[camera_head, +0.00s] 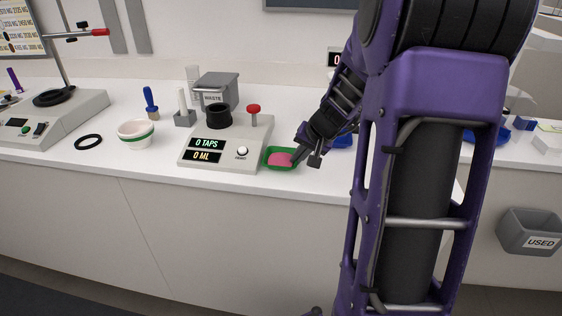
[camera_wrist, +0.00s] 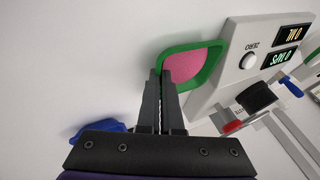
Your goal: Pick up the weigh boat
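The weigh boat (camera_head: 270,163) is a small green tray with pink powder in it, on the white bench just right of the tap device. In the wrist view the weigh boat (camera_wrist: 211,66) is ahead of the fingers. My gripper (camera_head: 294,160) reaches its right side from above. In the wrist view my gripper (camera_wrist: 160,73) has its two fingers nearly together, with a thin gap, one on each side of the boat's near rim. It looks shut on that rim. The fingers hide part of the rim. I cannot tell any clearance under the boat.
The tap device (camera_head: 222,153) with its displays stands close to the boat's left. Behind are a grey waste bin (camera_head: 217,86) and a red-topped knob (camera_head: 253,109). A white bowl (camera_head: 136,133) stands left. A blue item (camera_head: 342,142) lies right, partly behind my arm. The bench's front edge is close.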

